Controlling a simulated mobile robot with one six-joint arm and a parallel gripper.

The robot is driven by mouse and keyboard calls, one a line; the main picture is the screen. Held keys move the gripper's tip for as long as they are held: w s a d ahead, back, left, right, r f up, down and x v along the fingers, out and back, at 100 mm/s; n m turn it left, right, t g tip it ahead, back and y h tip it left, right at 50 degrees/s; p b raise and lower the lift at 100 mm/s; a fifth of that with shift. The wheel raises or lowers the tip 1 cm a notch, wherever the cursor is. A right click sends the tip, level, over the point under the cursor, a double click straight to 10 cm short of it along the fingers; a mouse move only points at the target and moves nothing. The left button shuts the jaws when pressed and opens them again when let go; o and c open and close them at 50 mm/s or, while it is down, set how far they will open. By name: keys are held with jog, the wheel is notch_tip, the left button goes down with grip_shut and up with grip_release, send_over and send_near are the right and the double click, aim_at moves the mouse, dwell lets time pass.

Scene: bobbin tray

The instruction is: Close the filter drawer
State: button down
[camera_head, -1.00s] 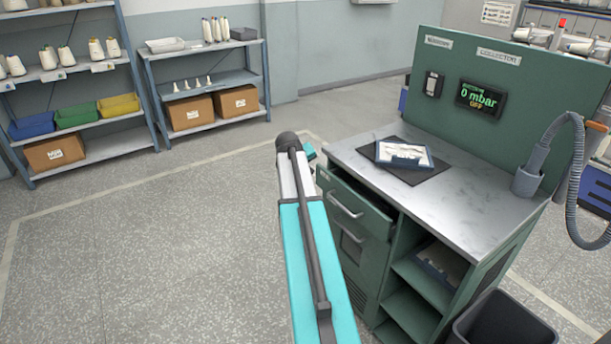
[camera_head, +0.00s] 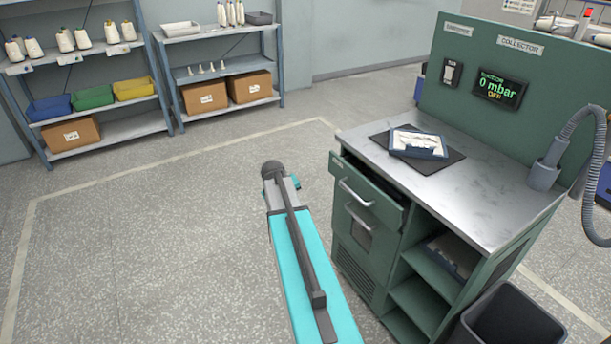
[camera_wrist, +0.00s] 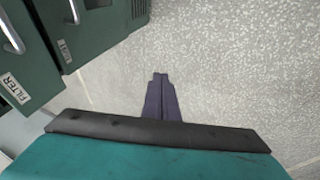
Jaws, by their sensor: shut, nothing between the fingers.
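The filter drawer (camera_head: 385,208) is the top drawer of the green collector cabinet. It stands partly open, with its front sticking out below the worktop and a dark gap behind it. Its bar handle (camera_head: 357,193) faces left. In the wrist view the drawer front (camera_wrist: 38,72), with its FILTER label, is at the left edge. My gripper (camera_wrist: 160,76) is shut and empty over the bare floor, to the right of the drawer front and apart from it. In the head view my arm hides the fingers.
A lower front with a handle (camera_head: 357,218) sits below the drawer, beside open shelves. The worktop (camera_head: 480,205) holds a dark mat with a framed tray (camera_head: 418,143). A black bin (camera_head: 510,325) stands at the front right. The floor (camera_head: 170,230) left of the cabinet is clear.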

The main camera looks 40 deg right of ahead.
jog(key=s+a+f+n+g+y, duration=0.1)
jog(key=s+a+f+g+y, duration=0.1)
jog(key=s+a+f, duration=0.7)
jog(key=s+a+f+n+g+y, duration=0.1)
jog(key=s+a+f, duration=0.1)
jog(key=a+f, duration=1.15)
jog(key=s+a+f+g, duration=0.2)
jog(key=s+a+f, duration=0.1)
jog(key=s+a, duration=0.7)
jog(key=s+a+f+n+g+y, duration=0.1)
jog(key=s+a+f, duration=0.3)
jog(key=s+a, duration=0.6)
jog(key=s+g, duration=0.1)
jog(key=s, duration=0.3)
jog(key=shift+g, duration=0.3)
